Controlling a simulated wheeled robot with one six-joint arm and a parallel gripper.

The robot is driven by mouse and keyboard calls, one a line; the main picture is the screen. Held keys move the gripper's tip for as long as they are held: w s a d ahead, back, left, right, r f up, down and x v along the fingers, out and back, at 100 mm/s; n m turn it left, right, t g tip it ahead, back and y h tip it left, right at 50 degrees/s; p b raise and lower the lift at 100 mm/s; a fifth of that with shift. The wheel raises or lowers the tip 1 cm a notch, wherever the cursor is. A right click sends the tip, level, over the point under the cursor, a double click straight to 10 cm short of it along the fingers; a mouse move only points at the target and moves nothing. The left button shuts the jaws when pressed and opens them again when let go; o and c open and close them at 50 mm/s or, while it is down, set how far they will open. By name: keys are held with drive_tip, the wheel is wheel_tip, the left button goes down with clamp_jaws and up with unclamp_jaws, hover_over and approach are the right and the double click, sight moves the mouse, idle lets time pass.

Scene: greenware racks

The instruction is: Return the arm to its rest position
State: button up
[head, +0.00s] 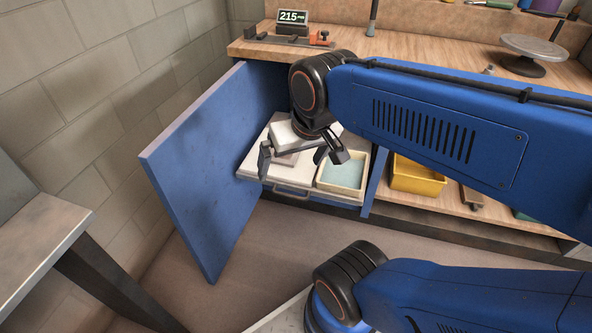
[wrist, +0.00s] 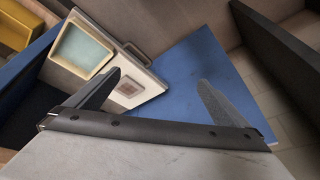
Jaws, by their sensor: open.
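My gripper (head: 293,165) is open, with its dark fingers spread and nothing between them. In the head view it hangs over a pale pull-out tray (head: 253,166) at the opened blue cabinet. My blue arm reaches in from the right, bent down at a black joint. In the wrist view the gripper (wrist: 160,77) shows both fingertips apart, with part of the tray (wrist: 148,88) and the blue door behind them. A small pinkish-brown square (wrist: 130,88) lies on the tray near one finger; the gripper partly hides it in the head view.
The blue cabinet door (head: 205,165) stands open left of the gripper. A cream bin (head: 343,173) with a pale teal inside sits on the tray. A wooden worktop (head: 420,48) with a display reading 215 (head: 292,17) is behind. A yellow bin (head: 417,177) stands on the lower shelf.

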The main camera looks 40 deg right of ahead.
drive_tip(key=shift+s+a+f+n, duration=0.15)
drive_tip(key=shift+s+n, duration=0.4)
drive_tip(key=shift+s+a+f+n, duration=0.1)
drive_tip(key=shift+s+f+n, duration=0.05)
drive_tip(key=shift+s+n, duration=0.4)
idle(0.6)
